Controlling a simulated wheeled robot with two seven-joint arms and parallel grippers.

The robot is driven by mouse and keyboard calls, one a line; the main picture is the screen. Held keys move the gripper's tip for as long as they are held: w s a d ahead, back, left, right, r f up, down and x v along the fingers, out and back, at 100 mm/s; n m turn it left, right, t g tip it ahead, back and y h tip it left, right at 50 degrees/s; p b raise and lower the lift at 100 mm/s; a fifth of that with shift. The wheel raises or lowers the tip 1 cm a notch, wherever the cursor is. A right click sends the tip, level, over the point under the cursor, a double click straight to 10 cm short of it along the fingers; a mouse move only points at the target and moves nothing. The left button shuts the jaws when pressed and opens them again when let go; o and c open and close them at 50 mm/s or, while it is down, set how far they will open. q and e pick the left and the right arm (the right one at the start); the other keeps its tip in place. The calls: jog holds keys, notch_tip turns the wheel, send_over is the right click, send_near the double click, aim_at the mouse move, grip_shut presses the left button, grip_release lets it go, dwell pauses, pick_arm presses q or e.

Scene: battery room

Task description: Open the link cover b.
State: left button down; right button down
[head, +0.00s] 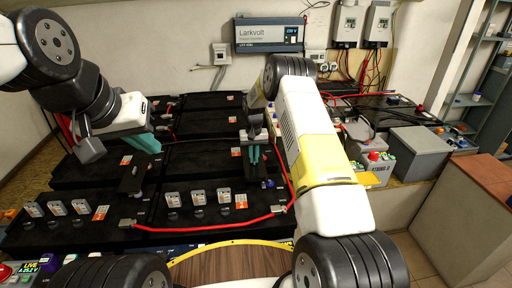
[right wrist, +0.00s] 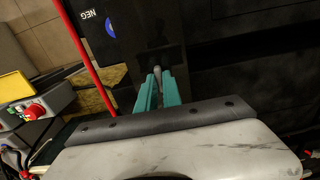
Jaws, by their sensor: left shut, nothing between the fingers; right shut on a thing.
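My right gripper (head: 253,158) points down over the right part of the black battery bank. Its teal fingers are shut on a small grey knob (right wrist: 157,74) of a dark, smooth cover (right wrist: 154,34). This cover (head: 264,174) looks flat or nearly so in the head view; I can read no letter on it, so I cannot confirm that it is link cover b. A similar dark cover (head: 131,181) lies farther left, below my left gripper (head: 150,145). The left gripper is shut and empty, its teal fingers apart from that cover.
A red cable (head: 215,228) runs along the front of the black batteries and up the right side. Several small grey-and-orange parts (head: 198,198) stand on the batteries. A Larkvolt inverter (head: 270,35) hangs on the wall.

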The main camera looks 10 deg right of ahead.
jog(key=a, duration=0.7)
jog(key=shift+a, duration=0.15)
jog(key=c, duration=1.5)
grip_release()
notch_tip(320, 180, up, 8)
